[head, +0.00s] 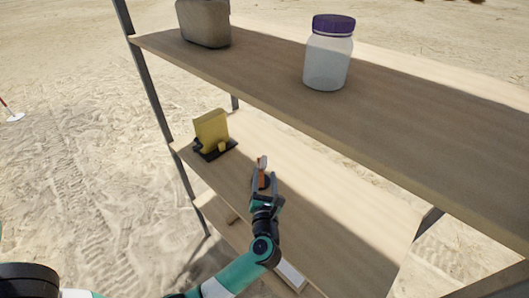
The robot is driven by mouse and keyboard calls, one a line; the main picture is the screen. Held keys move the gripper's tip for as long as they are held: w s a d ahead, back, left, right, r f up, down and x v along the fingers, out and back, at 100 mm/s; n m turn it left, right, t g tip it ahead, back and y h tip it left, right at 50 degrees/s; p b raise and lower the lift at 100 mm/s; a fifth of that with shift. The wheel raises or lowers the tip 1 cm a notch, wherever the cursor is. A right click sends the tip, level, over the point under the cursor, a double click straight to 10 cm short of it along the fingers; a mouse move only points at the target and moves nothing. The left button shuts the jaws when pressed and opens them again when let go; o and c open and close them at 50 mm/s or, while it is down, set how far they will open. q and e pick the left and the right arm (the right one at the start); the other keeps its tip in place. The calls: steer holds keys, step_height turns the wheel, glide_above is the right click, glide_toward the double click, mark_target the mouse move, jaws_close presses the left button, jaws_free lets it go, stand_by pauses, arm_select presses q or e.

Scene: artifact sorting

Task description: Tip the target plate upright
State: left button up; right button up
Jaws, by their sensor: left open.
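A yellow plate-like block (211,129) stands upright on a black stand (223,151) at the left end of the middle shelf. I cannot tell whether it is the target plate. My left gripper (264,176) is open over the middle shelf, to the right of and nearer than the yellow block, and apart from it. A small reddish-brown piece with a pale top (262,165) shows between or just behind its fingers. Its lower part is hidden, and I cannot tell whether the fingers touch it. My right gripper is not in view.
The upper shelf (400,115) carries a white jar with a purple lid (328,55) and a grey-brown block (204,22). It overhangs the middle shelf (330,235), which is bare to the right of my gripper. A dark post (152,80) stands at the left. Sand lies around.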

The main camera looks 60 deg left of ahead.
mark_target(264, 155)
arm_select(q)
steer(key=b+x, duration=0.1)
steer(key=x, duration=0.9)
steer(key=shift+r+b, duration=0.1)
steer(key=shift+b, duration=0.3)
jaws_close()
